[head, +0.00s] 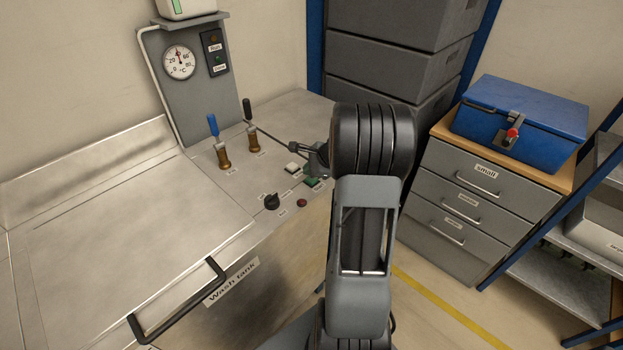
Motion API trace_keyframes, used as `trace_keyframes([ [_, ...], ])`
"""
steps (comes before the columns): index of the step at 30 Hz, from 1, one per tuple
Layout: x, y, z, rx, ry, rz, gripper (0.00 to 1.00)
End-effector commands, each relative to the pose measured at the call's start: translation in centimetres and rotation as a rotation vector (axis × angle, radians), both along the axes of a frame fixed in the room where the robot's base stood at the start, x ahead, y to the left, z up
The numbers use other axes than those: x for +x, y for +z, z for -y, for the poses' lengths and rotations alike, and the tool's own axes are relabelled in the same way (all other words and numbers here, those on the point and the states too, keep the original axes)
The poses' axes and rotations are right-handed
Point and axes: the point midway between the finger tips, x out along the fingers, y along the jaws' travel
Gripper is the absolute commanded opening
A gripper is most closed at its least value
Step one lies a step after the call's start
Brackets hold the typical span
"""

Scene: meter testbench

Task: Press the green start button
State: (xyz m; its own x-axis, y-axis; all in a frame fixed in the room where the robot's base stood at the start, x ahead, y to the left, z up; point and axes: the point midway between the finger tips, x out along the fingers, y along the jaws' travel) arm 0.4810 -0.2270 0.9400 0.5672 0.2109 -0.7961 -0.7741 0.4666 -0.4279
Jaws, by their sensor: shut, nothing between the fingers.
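The green button (312,183) sits on the metal top of the wash tank bench, close to its right front edge. A white button (291,168) is just up and left of it. My gripper (314,158) shows only in part, as a dark shape just above the green button. My own arm hides the rest of it on the right. The gripper is shut with nothing held. I cannot tell whether its tips touch the button.
A black knob (272,202) and a red button (302,203) are in front. Blue-handled (224,157) and black-handled (253,140) valves stand behind left. A gauge panel (185,85) is at the back. The wash tank lid (120,235) lies left. Drawers (460,200) stand right.

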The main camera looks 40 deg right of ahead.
Motion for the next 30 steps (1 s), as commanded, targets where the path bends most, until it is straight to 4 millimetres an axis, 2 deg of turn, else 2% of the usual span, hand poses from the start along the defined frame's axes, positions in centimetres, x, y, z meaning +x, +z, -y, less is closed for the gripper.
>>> trace_keyframes([
  [15,0.00,-0.91,0.02,0.000,0.000,0.000,0.00],
  [30,0.00,-0.92,0.03,0.000,0.000,0.000,0.00],
])
